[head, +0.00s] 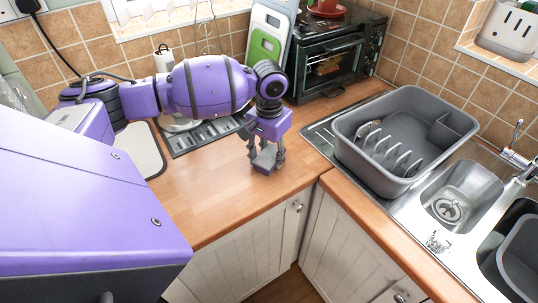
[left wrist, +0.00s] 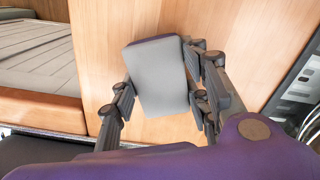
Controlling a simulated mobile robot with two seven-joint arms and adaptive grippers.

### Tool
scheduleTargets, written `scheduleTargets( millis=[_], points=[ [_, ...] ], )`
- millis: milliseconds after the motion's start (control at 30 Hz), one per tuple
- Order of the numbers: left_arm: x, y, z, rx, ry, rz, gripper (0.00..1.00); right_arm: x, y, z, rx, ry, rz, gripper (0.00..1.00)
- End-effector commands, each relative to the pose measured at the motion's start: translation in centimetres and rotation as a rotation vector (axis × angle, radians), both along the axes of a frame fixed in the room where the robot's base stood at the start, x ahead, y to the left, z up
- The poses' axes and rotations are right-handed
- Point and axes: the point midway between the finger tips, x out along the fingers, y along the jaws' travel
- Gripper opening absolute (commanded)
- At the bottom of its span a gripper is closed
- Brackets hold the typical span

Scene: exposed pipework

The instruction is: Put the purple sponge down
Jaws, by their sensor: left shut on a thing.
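My left gripper (head: 265,162) is over the wooden counter (head: 212,205), near the inner corner by the sink, pointing down. It is shut on the sponge (head: 264,157), which shows as a small grey block between the fingers. In the left wrist view the sponge (left wrist: 158,78) has a light grey face and a thin purple edge along its top. The fingers of the left gripper (left wrist: 160,102) press on its two sides. I cannot tell whether the sponge touches the counter or hangs just above it. My right gripper is not in view.
A grey dish rack (head: 402,135) stands on the drainer beside the metal sink (head: 462,195) at right. A toaster oven (head: 338,58) and cutting boards (head: 268,45) stand behind. A slotted metal tray (head: 195,137) lies left of the gripper. The counter in front is clear.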

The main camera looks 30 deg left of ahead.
Motion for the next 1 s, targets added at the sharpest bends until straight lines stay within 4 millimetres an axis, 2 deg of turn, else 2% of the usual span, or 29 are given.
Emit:
scheduleTargets(
  millis=[133,167,300,667,767,1000],
  points=[
    [0.0,0.0,-0.4,0.000,0.000,0.001,0.24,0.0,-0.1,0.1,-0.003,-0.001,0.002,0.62],
    [0.0,0.0,-0.3,0.000,0.000,0.000,0.47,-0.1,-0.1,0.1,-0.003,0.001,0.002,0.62],
    [0.0,0.0,-0.3,0.000,0.000,0.000,0.62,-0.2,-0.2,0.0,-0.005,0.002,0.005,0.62],
    [0.0,0.0,0.1,0.000,0.000,0.000,0.62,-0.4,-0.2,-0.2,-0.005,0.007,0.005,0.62],
    [0.1,0.0,1.4,-0.001,-0.003,0.000,0.62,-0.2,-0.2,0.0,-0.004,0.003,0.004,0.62],
    [0.1,0.0,6.6,0.000,-0.004,0.000,0.62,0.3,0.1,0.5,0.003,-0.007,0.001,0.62]
  ],
)
